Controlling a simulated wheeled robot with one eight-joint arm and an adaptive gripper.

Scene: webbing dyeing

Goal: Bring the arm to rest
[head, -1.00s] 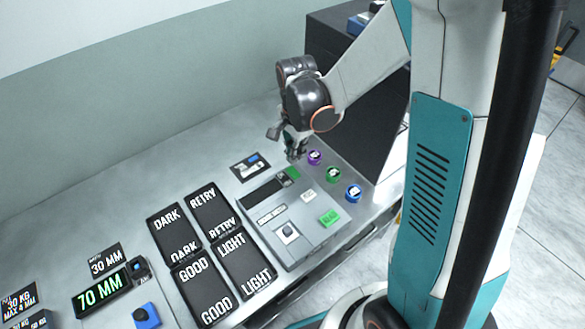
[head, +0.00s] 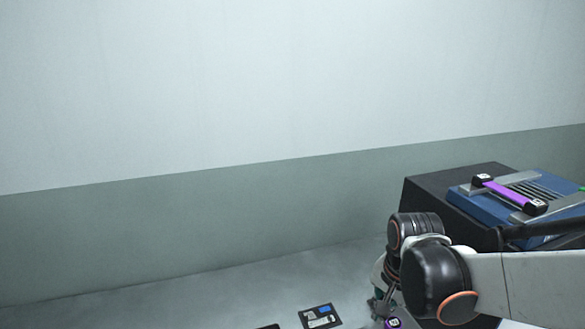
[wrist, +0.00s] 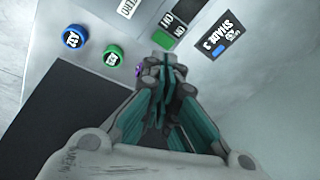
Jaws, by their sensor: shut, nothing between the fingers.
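My gripper (wrist: 163,85) is in the middle of the wrist view, its fingers together and empty, above the control panel (wrist: 75,25). A purple button is mostly hidden behind its fingers. In the head view my gripper is only partly visible at the bottom, behind my dark wrist joints. A purple-topped button (head: 393,323) shows below it there. A blue button (wrist: 74,38) and a green button (wrist: 114,55) are beside the gripper in the wrist view.
A black cabinet (head: 425,192) stands at the right with a blue tray (head: 465,198) on top. The tray bears a purple strip with black ends (head: 510,194). A small dark card (head: 320,316) lies on the grey table (head: 215,297). The wall is behind.

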